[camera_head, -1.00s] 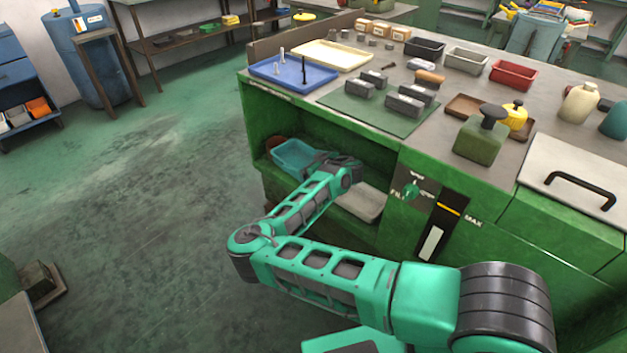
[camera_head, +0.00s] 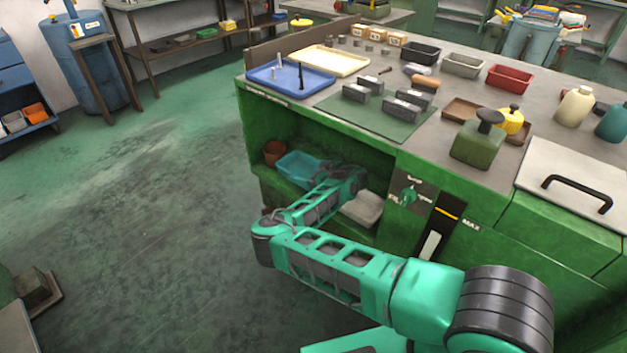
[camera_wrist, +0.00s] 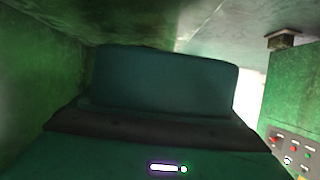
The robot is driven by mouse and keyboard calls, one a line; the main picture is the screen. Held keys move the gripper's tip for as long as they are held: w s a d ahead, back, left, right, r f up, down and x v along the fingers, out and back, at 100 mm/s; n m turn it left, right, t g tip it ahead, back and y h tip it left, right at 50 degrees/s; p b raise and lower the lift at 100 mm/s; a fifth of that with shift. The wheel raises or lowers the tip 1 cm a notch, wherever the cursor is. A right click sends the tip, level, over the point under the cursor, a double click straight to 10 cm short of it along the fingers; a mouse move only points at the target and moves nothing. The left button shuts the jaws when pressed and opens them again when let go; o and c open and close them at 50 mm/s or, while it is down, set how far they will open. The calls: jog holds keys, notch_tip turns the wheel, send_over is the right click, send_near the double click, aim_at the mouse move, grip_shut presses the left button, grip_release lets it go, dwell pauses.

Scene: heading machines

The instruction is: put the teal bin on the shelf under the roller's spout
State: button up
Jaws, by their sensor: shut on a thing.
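The teal bin (camera_head: 296,167) is inside the open recess in the front of the green bench (camera_head: 325,124), toward its left side. My gripper (camera_head: 328,176) reaches into the recess from the front right and is shut on the bin. In the wrist view the bin's dark teal wall (camera_wrist: 165,82) fills the middle, just beyond my gripper (camera_wrist: 150,128). The recess floor under the bin is mostly hidden, so I cannot tell whether the bin touches it. I cannot clearly make out the roller's spout.
A brown pot (camera_head: 274,153) stands left of the bin in the recess. A pale grey tray (camera_head: 362,208) lies to the right, close to my arm. The recess walls and top are close around my gripper. A dark block (camera_wrist: 284,40) shows at the wrist view's upper right. Open floor lies left.

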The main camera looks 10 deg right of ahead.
aim_at(314, 170)
jog(key=d+f, duration=0.1)
jog(key=w+d, duration=0.1)
jog(key=w+d+f, duration=0.1)
jog(key=d, duration=0.1)
jog(key=shift+w+f, duration=0.2)
jog(key=shift+f, duration=1.95)
jog(key=shift+f, duration=0.15)
jog(key=o, duration=1)
